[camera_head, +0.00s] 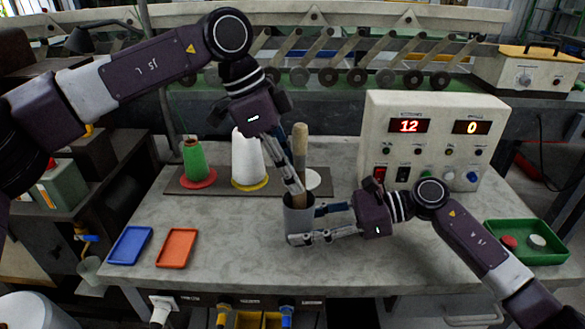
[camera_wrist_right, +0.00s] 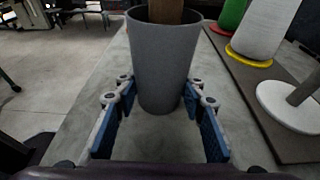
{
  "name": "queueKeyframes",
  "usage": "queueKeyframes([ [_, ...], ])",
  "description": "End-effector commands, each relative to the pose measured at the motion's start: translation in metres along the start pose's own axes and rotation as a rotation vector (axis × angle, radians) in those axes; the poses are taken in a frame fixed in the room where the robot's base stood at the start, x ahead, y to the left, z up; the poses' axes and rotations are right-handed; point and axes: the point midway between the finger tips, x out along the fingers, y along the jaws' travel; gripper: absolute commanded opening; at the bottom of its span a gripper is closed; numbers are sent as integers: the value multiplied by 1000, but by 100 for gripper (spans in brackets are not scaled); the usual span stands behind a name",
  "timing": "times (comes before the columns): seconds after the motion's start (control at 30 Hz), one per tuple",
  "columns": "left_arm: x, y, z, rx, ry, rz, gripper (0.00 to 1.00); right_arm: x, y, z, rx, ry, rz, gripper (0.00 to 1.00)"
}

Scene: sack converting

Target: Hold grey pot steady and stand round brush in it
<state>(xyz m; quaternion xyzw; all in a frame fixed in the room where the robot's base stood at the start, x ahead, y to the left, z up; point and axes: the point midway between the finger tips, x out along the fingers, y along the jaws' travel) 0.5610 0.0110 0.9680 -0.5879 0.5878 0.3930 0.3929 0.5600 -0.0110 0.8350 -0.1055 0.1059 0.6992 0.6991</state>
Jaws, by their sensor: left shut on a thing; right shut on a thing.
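The grey pot (camera_head: 297,218) stands upright near the front middle of the bench. My right gripper (camera_head: 297,239) is shut on it low down, one finger on each side. The pot also shows in the right wrist view (camera_wrist_right: 163,60) between the fingers (camera_wrist_right: 160,92). The round brush's wooden handle (camera_head: 300,140) stands nearly upright, its lower part inside the pot mouth. The wood also shows in the right wrist view (camera_wrist_right: 168,12). My left gripper (camera_head: 299,186) points down and is shut on the brush just over the rim. The brush's lower end is hidden by the pot.
A dark board (camera_head: 220,186) behind the pot carries a green cone (camera_head: 194,160) and a white cone (camera_head: 247,158). A control box (camera_head: 420,130) stands at right. Blue (camera_head: 130,245) and orange (camera_head: 176,248) trays lie left, a green tray (camera_head: 527,250) right. Bench is clear in front.

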Motion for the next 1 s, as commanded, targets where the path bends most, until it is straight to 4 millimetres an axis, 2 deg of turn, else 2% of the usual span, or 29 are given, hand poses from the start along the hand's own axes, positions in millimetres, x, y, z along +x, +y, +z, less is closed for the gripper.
queueKeyframes([
  [0.23,0,0,0,0,1,0,0,0,0,0,0,0,0,24],
  [0.27,0,0,0,0,1,0,21,0,0,0,0,0,0,24],
  [0.43,0,0,0,0,1,-1,39,0,0,0,0,0,0,24],
  [0.77,-2,0,0,-1,1,-1,40,0,0,0,0,0,0,24],
  [0.87,-13,-1,0,-1,2,-3,40,0,0,0,0,0,0,24],
  [1.0,-39,-1,0,-1,3,-5,40,0,0,0,0,0,0,24],
])
